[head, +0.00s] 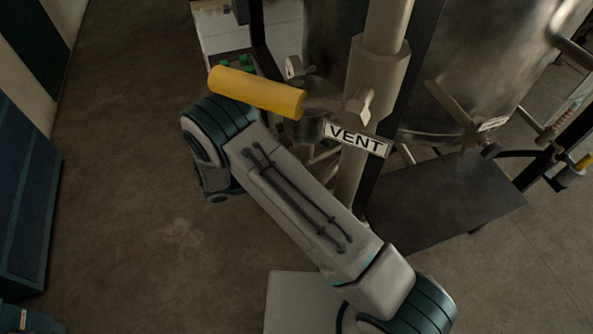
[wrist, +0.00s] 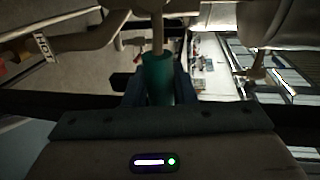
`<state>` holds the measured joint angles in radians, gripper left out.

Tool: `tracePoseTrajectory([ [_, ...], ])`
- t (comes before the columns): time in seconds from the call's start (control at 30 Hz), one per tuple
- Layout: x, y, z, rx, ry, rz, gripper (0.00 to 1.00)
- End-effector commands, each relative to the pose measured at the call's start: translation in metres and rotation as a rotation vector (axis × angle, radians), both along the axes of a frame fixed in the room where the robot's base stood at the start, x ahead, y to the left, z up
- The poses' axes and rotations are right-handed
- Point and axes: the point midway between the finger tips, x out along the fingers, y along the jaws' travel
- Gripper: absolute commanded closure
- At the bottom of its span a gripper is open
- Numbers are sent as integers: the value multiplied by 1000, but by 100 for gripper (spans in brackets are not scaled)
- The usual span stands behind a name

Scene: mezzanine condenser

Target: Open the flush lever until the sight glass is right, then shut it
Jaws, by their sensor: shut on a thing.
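In the wrist view, my gripper (wrist: 157,92) has its two dark fingers on either side of a teal handle grip (wrist: 157,75) and is shut on it. A pale rod (wrist: 158,35) runs on from the far end of the grip. No label naming it as the flush lever can be read. In the head view my arm's links cover that area, and the gripper and teal grip are hidden. A slim, pale tube with reddish marks (head: 562,119) at the right may be the sight glass; its contents are too small to read.
A yellow lever handle (head: 257,91) sticks out beside a plate reading VENT (head: 357,139), close above my arm. A large metal vessel (head: 470,60) stands behind. A dark flat platform (head: 450,200) lies at right. Open floor (head: 130,220) is at left, beside blue cabinets (head: 25,190).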

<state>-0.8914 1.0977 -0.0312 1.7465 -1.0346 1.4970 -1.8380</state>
Motion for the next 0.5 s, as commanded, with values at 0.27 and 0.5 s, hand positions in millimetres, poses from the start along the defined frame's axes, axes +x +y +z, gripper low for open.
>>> tracePoseTrajectory([
  [0.27,-1,5,3,-11,19,12,100],
  [0.5,-1,5,4,-12,18,11,100],
])
